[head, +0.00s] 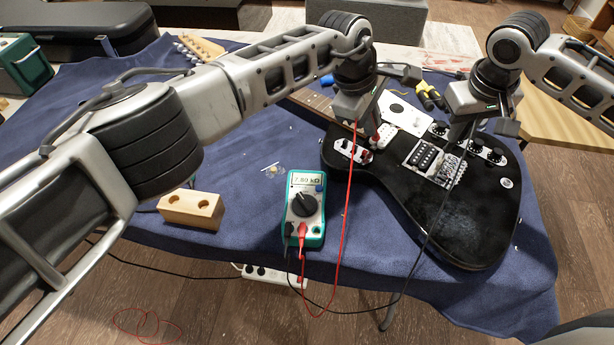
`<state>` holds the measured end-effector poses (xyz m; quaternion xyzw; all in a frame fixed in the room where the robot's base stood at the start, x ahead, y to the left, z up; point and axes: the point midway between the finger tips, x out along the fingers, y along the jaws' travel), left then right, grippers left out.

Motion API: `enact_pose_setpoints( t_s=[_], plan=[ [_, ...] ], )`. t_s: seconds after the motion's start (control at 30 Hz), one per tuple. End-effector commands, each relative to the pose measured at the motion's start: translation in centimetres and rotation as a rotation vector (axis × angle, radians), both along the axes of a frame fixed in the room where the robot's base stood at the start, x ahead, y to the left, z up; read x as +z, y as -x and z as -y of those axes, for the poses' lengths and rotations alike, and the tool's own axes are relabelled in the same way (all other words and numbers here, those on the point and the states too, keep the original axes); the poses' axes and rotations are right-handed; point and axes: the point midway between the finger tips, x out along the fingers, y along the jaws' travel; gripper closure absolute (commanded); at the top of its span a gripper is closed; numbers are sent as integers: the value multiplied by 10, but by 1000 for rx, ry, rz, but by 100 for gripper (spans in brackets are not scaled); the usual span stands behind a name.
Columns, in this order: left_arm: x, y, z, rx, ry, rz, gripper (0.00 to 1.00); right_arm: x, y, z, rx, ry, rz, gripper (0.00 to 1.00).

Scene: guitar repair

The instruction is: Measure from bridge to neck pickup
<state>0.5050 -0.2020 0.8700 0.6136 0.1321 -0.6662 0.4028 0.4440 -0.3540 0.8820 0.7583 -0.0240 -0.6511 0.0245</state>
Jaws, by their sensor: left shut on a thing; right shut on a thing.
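The black guitar (455,220) lies on the blue cloth, its neck toward the upper left. The pale neck pickup (390,130) is partly hidden by my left gripper (377,132), which is shut on the red probe (382,136) with its tip at or just above the pickup. My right gripper (463,133) is shut on the black probe, mostly hidden, over the metal bridge (447,168); I cannot tell whether its tip touches. A dark pickup (424,155) sits beside the bridge.
The red lead (347,210) and black lead (408,270) hang from the grippers to the multimeter. A wooden block (191,209) with two holes stands at left. Yellow-handled tools (430,95) lie behind the guitar. A power strip (270,276) is on the floor.

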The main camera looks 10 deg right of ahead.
Motion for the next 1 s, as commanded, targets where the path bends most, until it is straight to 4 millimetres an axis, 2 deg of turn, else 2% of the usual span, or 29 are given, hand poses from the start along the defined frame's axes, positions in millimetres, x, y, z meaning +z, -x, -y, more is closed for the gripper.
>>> enact_pose_setpoints(
  t_s=[0.63, 1.0],
  plan=[
    [54, -1, 0, 1, 0, 1, 100, -3, 1, 0, 1, 0, -7, 100],
    [60, 0, 0, 0, 0, 0, 100, -2, 1, 0, 1, 0, -7, 100]
  ],
)
